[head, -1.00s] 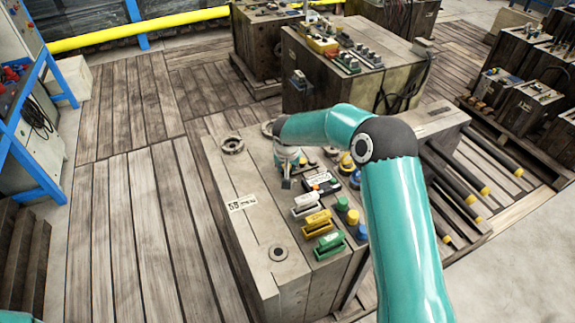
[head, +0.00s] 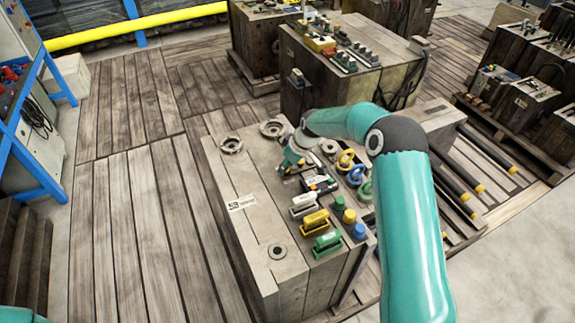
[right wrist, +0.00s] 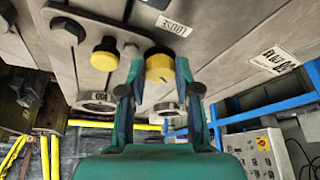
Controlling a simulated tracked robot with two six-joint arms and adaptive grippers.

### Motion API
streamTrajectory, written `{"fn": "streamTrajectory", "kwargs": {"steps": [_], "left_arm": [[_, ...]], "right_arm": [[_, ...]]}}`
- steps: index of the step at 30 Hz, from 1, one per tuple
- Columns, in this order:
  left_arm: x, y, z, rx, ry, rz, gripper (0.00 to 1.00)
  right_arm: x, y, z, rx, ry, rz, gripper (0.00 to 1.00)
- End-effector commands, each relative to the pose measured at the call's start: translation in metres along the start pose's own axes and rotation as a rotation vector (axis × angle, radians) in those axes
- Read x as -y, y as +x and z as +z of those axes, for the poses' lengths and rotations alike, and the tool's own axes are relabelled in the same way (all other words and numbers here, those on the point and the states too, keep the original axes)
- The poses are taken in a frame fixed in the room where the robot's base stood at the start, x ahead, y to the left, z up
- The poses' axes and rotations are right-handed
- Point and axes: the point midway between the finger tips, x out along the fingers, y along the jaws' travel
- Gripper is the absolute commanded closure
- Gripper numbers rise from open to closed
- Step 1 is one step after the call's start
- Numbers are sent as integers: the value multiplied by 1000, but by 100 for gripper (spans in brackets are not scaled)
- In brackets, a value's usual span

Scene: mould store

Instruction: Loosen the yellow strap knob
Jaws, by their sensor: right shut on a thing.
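In the right wrist view, a yellow knob (right wrist: 160,66) with a dark rim sits on the grey face of the block, close to a label reading "LOOSE" (right wrist: 173,26). My right gripper (right wrist: 157,76) has one finger on each side of this knob and is shut on it. In the head view my right gripper (head: 290,163) is low over the top of the wooden block (head: 232,180); the knob there is hidden by it. My left gripper is out of view.
White (head: 305,204), yellow (head: 316,220) and green (head: 328,243) connectors stand on the block's near half. Coloured rings (head: 346,160) lie right of my gripper. Another block (head: 330,85) stands behind. The plank floor (head: 120,200) at left is clear.

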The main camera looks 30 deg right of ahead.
Motion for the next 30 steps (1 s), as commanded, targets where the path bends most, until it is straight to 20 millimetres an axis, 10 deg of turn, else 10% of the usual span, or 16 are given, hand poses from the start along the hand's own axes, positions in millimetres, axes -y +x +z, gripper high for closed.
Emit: {"fn": "streamTrajectory", "kwargs": {"steps": [13, 30], "left_arm": [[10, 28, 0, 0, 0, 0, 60], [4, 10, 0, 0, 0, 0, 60]], "right_arm": [[-6, 3, 0, -1, -395, -161, 100], [-9, 0, -3, 3, -811, -332, 100]]}}
